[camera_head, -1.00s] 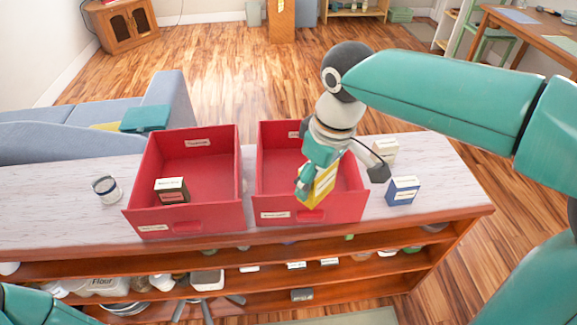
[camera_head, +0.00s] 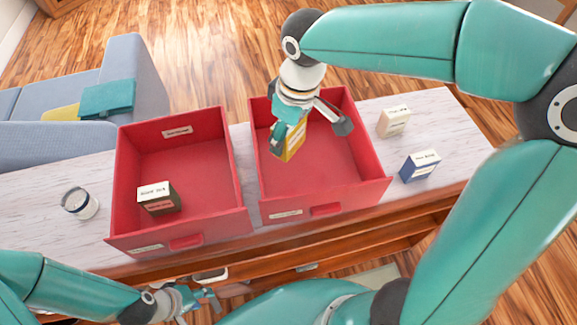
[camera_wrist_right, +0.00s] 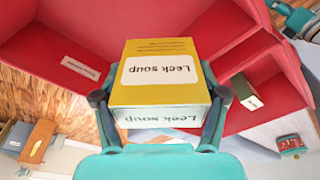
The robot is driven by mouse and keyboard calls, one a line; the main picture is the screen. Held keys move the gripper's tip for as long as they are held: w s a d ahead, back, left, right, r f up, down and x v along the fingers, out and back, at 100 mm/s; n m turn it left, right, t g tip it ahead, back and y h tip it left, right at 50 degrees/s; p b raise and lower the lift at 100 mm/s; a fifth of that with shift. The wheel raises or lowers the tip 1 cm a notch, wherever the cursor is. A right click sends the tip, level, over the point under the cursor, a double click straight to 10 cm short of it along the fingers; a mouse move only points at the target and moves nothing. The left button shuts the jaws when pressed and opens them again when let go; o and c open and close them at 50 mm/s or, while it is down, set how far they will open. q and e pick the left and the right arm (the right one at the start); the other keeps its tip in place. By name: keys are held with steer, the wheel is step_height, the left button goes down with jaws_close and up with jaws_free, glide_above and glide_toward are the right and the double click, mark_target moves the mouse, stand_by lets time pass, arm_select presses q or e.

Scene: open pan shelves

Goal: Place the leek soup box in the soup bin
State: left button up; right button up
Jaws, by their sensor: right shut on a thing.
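My right gripper (camera_head: 290,135) is shut on the yellow leek soup box (camera_head: 295,143). In the right wrist view the box (camera_wrist_right: 160,72) sits between both fingers, its "Leek soup" labels upside down. In the head view the box is over the left part of the right red bin (camera_head: 325,170); I cannot tell whether it touches the bin. The left red bin (camera_head: 190,160) holds a dark box with a white top (camera_head: 158,199). I cannot read the bin labels clearly. My left gripper (camera_head: 205,299) is low in front of the counter, its fingers too small to judge.
A cream box (camera_head: 394,122) and a blue box (camera_head: 419,166) stand on the counter right of the bins. A glass jar (camera_head: 80,204) stands at the left. A narrow gap separates the two bins, and the bins' walls stand high around their floors.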

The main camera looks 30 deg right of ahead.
step_height(320, 180, down, 13)
steer(key=shift+f+b, duration=0.15)
steer(key=shift+b, duration=0.55)
steer(key=o, duration=1.7)
steer(key=r, duration=0.3)
steer(key=s+r+p, duration=0.1)
steer(key=r, duration=0.7)
steer(key=shift+s+d+r, duration=0.1)
steer(key=shift+s+d, duration=0.05)
steer(key=shift+d, duration=0.15)
steer(key=shift+s+r+p, duration=0.1)
steer(key=shift+r+p, duration=0.2)
steer(key=shift+r, duration=0.1)
